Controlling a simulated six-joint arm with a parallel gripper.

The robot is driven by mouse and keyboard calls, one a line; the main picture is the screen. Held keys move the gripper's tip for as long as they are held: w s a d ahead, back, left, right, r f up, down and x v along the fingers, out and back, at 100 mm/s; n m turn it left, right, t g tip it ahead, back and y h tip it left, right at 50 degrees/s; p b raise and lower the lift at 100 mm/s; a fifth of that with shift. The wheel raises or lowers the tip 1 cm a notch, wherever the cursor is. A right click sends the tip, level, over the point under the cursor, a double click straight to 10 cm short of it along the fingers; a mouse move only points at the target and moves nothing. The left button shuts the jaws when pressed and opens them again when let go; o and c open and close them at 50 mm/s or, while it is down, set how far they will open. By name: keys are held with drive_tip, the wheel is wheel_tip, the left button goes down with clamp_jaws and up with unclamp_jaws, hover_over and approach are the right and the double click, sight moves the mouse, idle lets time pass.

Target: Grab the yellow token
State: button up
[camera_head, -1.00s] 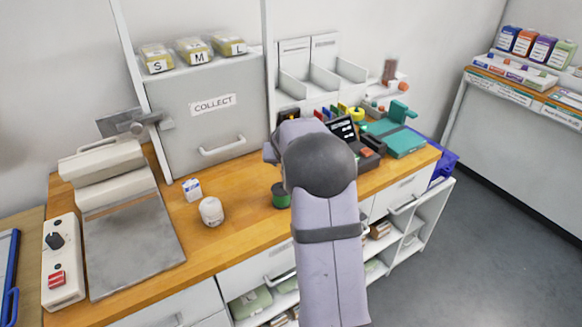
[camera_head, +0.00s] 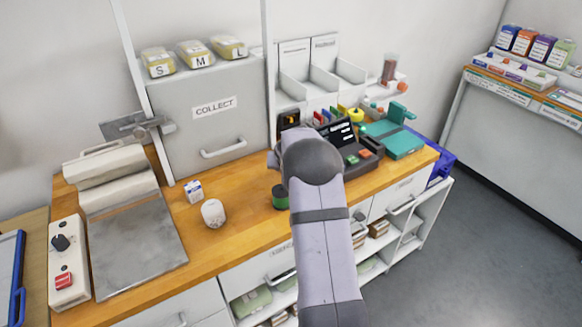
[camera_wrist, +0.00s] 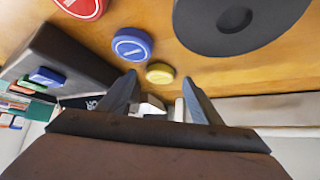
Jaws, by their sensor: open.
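The yellow token (camera_wrist: 160,74) is a small round disc on the wooden counter in the wrist view. It shows between and just beyond the fingertips of my gripper (camera_wrist: 160,82). The fingers are spread apart with nothing held between them. Whether they reach down around the token cannot be told. A blue token (camera_wrist: 132,44) lies close beside the yellow one, and a red token (camera_wrist: 82,6) lies farther off at the top left. In the head view my arm hides the gripper and the tokens.
A dark round object (camera_wrist: 235,25) is near the yellow token. A dark box-like thing (camera_wrist: 62,58) with coloured pieces stands left in the wrist view. In the head view, a black terminal (camera_head: 343,135), a teal device (camera_head: 395,137) and a white jar (camera_head: 212,213) stand on the counter.

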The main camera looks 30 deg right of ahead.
drive_tip(key=shift+w+d+f, duration=0.2)
drive_tip(key=shift+w+f, duration=0.1)
drive_tip(key=shift+f, duration=0.1)
drive_tip(key=c, duration=1.1)
drive_tip(key=shift+c, duration=0.2)
wheel_tip(320, 180, up, 10)
